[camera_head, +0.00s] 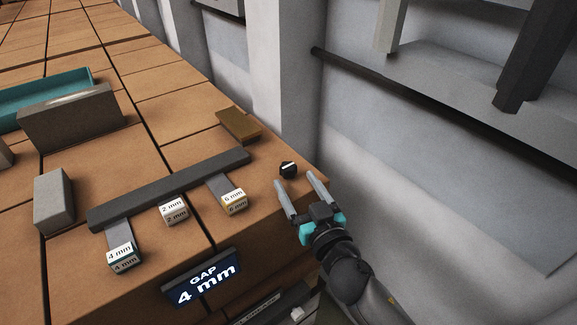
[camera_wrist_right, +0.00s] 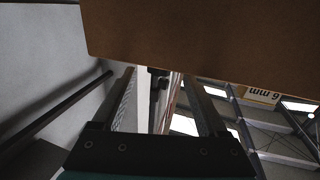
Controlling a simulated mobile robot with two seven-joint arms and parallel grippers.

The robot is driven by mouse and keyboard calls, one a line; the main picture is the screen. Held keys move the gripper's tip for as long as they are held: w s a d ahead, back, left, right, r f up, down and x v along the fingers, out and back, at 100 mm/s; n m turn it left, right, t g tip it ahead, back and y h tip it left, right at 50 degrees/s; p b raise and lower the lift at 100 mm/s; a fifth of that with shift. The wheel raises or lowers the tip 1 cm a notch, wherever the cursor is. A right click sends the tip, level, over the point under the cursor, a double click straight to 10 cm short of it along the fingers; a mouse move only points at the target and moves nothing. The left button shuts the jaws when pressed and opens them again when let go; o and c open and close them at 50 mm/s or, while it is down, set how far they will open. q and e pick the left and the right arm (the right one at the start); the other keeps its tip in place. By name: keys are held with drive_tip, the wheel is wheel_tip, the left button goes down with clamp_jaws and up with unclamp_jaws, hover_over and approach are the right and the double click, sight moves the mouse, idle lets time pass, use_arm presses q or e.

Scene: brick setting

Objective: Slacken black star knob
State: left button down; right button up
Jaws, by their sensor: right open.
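The black star knob (camera_head: 288,169) is a small dark knob with a light mark on top, near the right edge of the brick-coloured worktop. My right gripper (camera_head: 295,179) is open and empty, with its two fingertips just in front of the knob and pointing toward it. In the right wrist view the two open fingers (camera_wrist_right: 158,76) reach forward, and a small dark part shows between their tips; I cannot tell for sure that it is the knob. My left gripper is in neither view.
A dark grey bar (camera_head: 168,190) lies left of the knob, with blocks marked 4 mm (camera_head: 123,257), 2 mm (camera_head: 173,210) and 6 mm (camera_head: 234,202) along it. A sign (camera_head: 202,282) reads GAP 4 mm. A brown plate (camera_head: 239,125) lies behind. A grey wall stands right.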

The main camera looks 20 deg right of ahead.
sight(291, 174)
drive_tip(key=shift+w+a, duration=0.15)
drive_tip(key=shift+w, duration=1.2)
drive_tip(key=shift+w+a, duration=0.1)
drive_tip(key=shift+w, duration=1.2)
drive_tip(key=shift+c, duration=0.2)
clamp_jaws()
